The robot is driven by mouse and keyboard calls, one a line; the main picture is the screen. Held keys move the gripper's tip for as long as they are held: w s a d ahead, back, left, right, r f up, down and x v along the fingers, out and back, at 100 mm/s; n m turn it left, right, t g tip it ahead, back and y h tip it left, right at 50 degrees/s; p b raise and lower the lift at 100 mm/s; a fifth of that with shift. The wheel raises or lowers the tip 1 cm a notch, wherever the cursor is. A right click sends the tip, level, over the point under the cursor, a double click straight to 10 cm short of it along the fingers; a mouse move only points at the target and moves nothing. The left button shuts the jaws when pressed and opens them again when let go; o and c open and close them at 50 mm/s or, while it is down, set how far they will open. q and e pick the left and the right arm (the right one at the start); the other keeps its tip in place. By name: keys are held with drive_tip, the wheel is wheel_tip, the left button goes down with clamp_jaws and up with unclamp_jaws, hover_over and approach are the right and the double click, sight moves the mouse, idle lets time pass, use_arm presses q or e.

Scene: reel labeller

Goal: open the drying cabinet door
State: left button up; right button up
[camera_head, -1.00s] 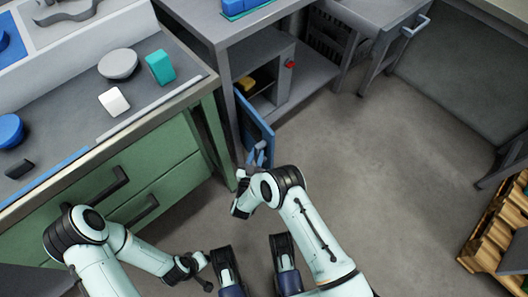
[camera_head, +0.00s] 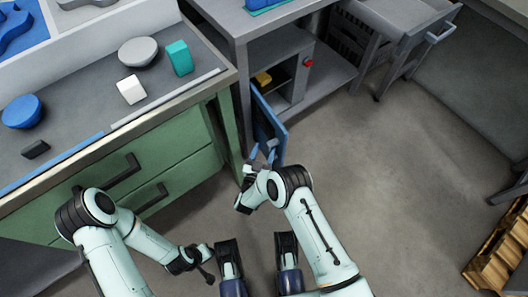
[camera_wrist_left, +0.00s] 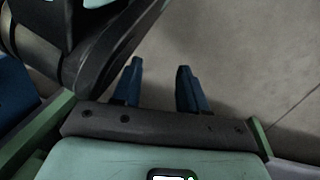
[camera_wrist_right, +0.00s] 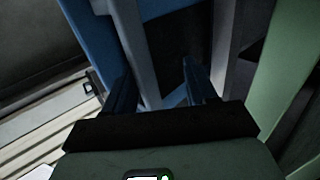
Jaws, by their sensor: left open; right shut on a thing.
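The drying cabinet (camera_head: 326,75) is a grey box under the grey bench, with a red knob on its front. Its blue door (camera_head: 269,124) stands open at the left side of the opening, and part of the interior shows. My right gripper (camera_head: 264,153) is at the door's near edge, shut on what looks like its handle. In the right wrist view a grey bar (camera_wrist_right: 132,45) runs between the fingers, beside the blue door panel (camera_wrist_right: 92,32). My left gripper (camera_wrist_left: 158,85) is open and empty, low over the floor; its fingers are hard to make out in the head view.
A green drawer unit (camera_head: 165,165) with dark handles stands left of the door, close to my left arm. A yellow item (camera_head: 262,78) lies inside the cabinet. The floor right of the door is clear. A wooden pallet (camera_head: 497,255) lies at the far right.

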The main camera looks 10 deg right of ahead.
drive_tip(key=shift+w+a+r, duration=0.1)
drive_tip(key=shift+r, duration=0.1)
use_arm(q)
drive_tip(key=w+d+r+t+p, duration=0.1)
drive_tip(key=w+r+p, duration=0.2)
drive_tip(key=w+r, duration=0.1)
drive_tip(key=shift+w+r+t, duration=0.35)
drive_tip(key=shift+r+t, duration=0.05)
drive_tip(key=shift+r, duration=0.25)
use_arm(e)
drive_tip(key=v, duration=1.3)
drive_tip(key=shift+s+f, duration=0.2)
drive_tip(key=shift+s, duration=0.05)
use_arm(q)
drive_tip(key=shift+d, duration=0.1)
use_arm(e)
drive_tip(key=shift+w, duration=0.1)
